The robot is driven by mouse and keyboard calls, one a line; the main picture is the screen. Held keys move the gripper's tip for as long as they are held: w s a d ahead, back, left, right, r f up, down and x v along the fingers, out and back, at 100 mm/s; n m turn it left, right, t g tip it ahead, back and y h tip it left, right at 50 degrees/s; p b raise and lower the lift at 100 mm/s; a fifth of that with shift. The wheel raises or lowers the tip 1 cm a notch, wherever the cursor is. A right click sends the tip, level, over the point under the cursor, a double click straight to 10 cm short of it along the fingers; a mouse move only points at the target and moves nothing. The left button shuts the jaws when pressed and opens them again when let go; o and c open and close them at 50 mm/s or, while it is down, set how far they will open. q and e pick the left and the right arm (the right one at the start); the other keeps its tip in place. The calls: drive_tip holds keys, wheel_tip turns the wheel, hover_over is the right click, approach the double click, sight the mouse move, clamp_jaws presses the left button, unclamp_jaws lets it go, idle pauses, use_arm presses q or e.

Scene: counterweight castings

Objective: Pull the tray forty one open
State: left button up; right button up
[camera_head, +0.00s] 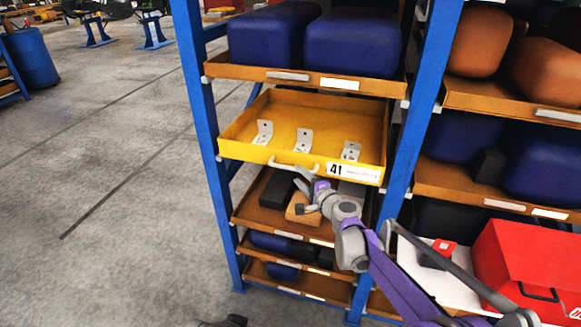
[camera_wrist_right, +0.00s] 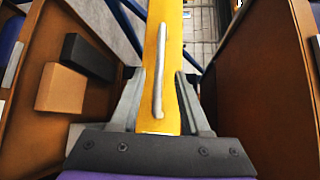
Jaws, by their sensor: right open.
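The yellow tray forty one (camera_head: 240,151) sits in the blue rack, with a white label reading 41 on its front. Its pale bar handle (camera_head: 292,165) runs along the front, left of the label. Several grey angle brackets (camera_head: 303,140) stand inside the tray. My right gripper (camera_head: 304,187) is just in front of and below the handle. In the right wrist view, the open fingers (camera_wrist_right: 158,78) lie to either side of the handle (camera_wrist_right: 159,75), with gaps on both sides. The yellow front (camera_wrist_right: 172,35) shows behind it.
Below the tray, a shelf holds a black block (camera_head: 277,191) and a tan block (camera_head: 297,210). Blue castings (camera_head: 352,42) rest on the shelf above. A red box (camera_head: 528,265) stands at the right. The floor (camera_head: 120,180) left of the rack is clear.

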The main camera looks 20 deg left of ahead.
sight(291, 168)
drive_tip(key=x, duration=0.6)
drive_tip(key=shift+w+a+p, duration=0.1)
drive_tip(key=shift+w+p, duration=0.1)
drive_tip(key=shift+p, duration=0.1)
drive_tip(key=shift+c, duration=0.2)
clamp_jaws()
idle(0.9)
